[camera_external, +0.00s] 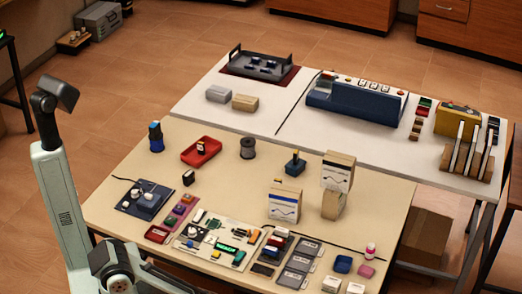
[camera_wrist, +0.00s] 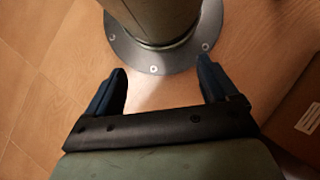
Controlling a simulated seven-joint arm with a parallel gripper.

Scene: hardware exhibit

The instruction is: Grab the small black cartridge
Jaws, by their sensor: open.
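A small black block (camera_external: 188,178) with a pale top edge stands on the near table, left of centre; it looks like a small black cartridge. A similar small dark block with an orange mark (camera_external: 201,147) stands in the red tray (camera_external: 215,157) behind it. Which one is the cartridge I cannot tell for sure. No cartridge shows in the wrist view. I cannot make out my gripper's fingers in the external view.
The near table (camera_external: 130,177) holds a blue-grey device (camera_external: 143,200), a circuit board (camera_external: 215,243), a dark spool (camera_external: 248,148) and boxes (camera_external: 284,204). A white table (camera_external: 230,124) stands behind. A round bolted metal flange (camera_wrist: 153,60) lies ahead of the fingers.

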